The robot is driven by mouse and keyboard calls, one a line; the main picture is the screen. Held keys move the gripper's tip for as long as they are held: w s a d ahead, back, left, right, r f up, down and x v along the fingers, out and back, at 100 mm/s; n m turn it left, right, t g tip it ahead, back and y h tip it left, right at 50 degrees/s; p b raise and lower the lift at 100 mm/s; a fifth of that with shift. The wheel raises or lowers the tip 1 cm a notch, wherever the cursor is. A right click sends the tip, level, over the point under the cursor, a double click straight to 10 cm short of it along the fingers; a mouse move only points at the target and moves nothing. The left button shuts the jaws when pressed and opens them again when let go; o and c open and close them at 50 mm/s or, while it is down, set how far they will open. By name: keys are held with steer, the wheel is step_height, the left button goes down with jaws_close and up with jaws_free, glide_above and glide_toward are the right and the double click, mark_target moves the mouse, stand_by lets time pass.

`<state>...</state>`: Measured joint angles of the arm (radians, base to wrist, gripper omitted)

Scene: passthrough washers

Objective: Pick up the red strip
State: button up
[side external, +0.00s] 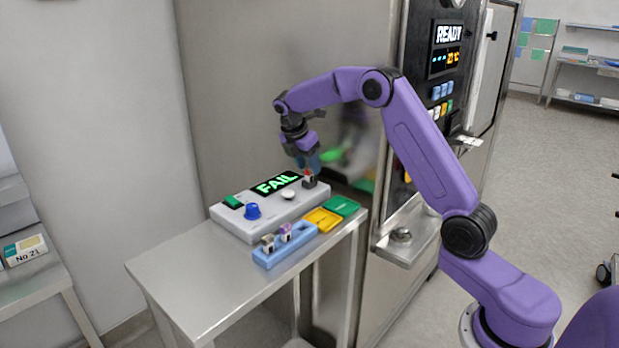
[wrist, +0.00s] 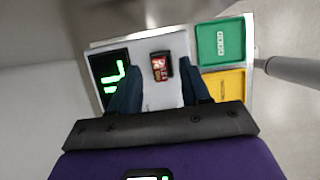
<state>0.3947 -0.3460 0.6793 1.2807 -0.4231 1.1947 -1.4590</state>
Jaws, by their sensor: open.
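The red strip (wrist: 159,68) shows in the wrist view, seated in a small dark holder on the grey tester box. In the side external view the red strip (side external: 308,174) is a small red patch in a dark slot at the box's right end. My gripper (side external: 307,165) is just above it there, pointing down. In the wrist view my gripper (wrist: 160,92) has its two dark fingers apart, one at each side below the strip, with nothing between them. I cannot tell whether a finger touches the holder.
A blue rack (side external: 286,247) with small blocks, a yellow tray (side external: 323,219) and a green tray (side external: 341,206) stand in front. The bench's left part (side external: 190,272) is clear.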

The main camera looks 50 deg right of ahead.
steer(key=shift+x, duration=1.35)
jaws_close()
steer(key=shift+r, duration=0.15)
